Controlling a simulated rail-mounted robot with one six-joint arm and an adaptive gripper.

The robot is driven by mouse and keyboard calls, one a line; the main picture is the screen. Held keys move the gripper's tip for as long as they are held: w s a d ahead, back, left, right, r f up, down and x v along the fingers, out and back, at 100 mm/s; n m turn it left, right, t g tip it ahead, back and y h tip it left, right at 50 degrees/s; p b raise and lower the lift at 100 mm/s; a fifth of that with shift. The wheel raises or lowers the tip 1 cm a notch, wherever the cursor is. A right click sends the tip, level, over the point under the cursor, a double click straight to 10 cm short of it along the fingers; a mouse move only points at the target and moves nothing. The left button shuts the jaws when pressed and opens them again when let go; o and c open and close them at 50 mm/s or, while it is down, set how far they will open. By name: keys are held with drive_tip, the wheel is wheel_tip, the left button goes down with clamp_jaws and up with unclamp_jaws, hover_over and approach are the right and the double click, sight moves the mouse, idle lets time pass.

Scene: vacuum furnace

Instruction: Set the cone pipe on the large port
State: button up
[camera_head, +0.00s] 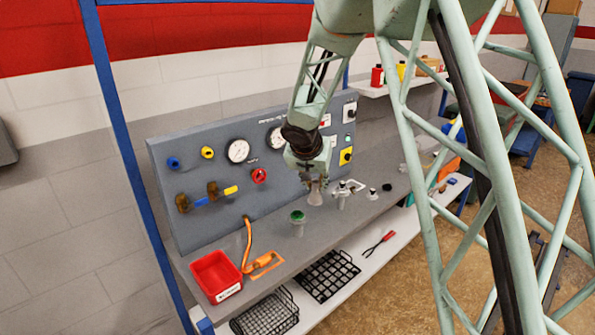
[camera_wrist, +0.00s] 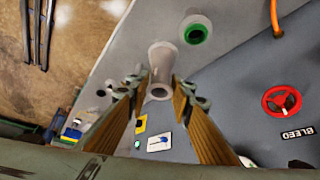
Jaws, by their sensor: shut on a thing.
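The cone pipe (camera_head: 315,197) is a grey, flared tube hanging below my gripper (camera_head: 312,180) over the bench. In the wrist view, the cone pipe (camera_wrist: 161,58) lies between the two finger tips of my gripper (camera_wrist: 157,92), which is shut on it. Its open narrow end faces the camera and its wider end points away. A grey upright port with a green top (camera_head: 298,217) stands on the bench to its left; it also shows in the wrist view (camera_wrist: 196,29). I cannot tell if this is the large port. The cone pipe's lower end appears clear of that port.
A valve-like fitting (camera_head: 342,193) stands close right of my gripper. Behind is the panel (camera_head: 215,165) with gauges and a red handwheel (camera_head: 259,175). A red bin (camera_head: 215,275) and an orange hose (camera_head: 247,245) are at left. Wire baskets (camera_head: 327,275) lie on the lower shelf.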

drive_tip(key=w+a+r+p, duration=0.1)
drive_tip(key=a, duration=0.5)
drive_tip(key=shift+a+r+p, duration=0.2)
drive_tip(key=shift+r+p, duration=0.05)
drive_tip(key=shift+p, duration=0.05)
drive_tip(key=shift+f, duration=0.55)
drive_tip(key=shift+f+b, duration=0.7)
drive_tip(key=shift+f, duration=2.3)
drive_tip(key=shift+f+b, duration=0.2)
drive_tip(key=shift+b, duration=0.1)
drive_tip(key=shift+f+b, duration=0.4)
drive_tip(key=shift+b, duration=0.5)
drive_tip(key=o, duration=1)
drive_tip(key=shift+r, duration=0.15)
